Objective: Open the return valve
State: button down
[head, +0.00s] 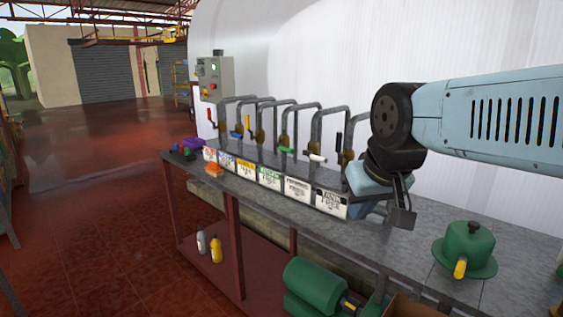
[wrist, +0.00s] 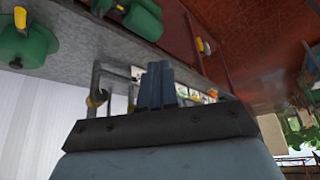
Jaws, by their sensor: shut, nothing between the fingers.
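A row of grey looped pipes (head: 318,108) stands on the bench, each with a brass valve body and a coloured lever. The red (head: 210,116), yellow (head: 248,123) and black (head: 338,141) levers stand roughly upright. The blue (head: 236,134), green (head: 287,151) and white (head: 316,158) levers lie roughly level. A green-lettered sign (head: 270,179) is among the signs in front; its small words are hard to read, so I cannot surely tell the return valve. My gripper (wrist: 158,66) is shut and empty, to the right of the levers in the head view, apart from the green one.
A green domed device with a yellow handle (head: 468,250) stands on the bench (head: 400,245) at right. A grey control box (head: 215,77) is behind the far end. An orange item (head: 214,170) lies near the signs. Bottles (head: 216,249) stand on the lower shelf.

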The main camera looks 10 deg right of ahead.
jog(key=w+d+f+n+g+h, duration=0.2)
jog(key=w+f+n+h, duration=0.15)
jog(key=w, duration=0.75)
jog(key=w+d+f+n+g+h, duration=0.25)
jog(key=w+h, duration=0.25)
jog(key=w, duration=0.6)
jog(key=w+d+f+n+g+h, duration=0.2)
jog(key=w+f+n+h, duration=0.2)
jog(key=w, duration=0.7)
jog(key=w+a+f+n+t+h, duration=0.2)
jog(key=w+a+f+n+h, duration=0.15)
jog(key=w, duration=0.35)
jog(key=w+a+f+n+t+h, duration=0.2)
jog(key=w+a+f+n+h, duration=0.15)
jog(key=w+f, duration=0.2)
jog(key=w+a+f+n+t, duration=0.3)
jog(key=a+f+n+t, duration=0.1)
jog(key=a+f+t, duration=0.1)
jog(key=w+a+f+n+t, duration=0.4)
jog(key=a+f+t, duration=0.1)
jog(key=a, duration=0.3)
jog(key=shift+a+f+t, duration=0.15)
jog(key=shift+f+t, duration=0.05)
jog(key=shift+t, duration=0.55)
jog(key=shift+h, duration=0.25)
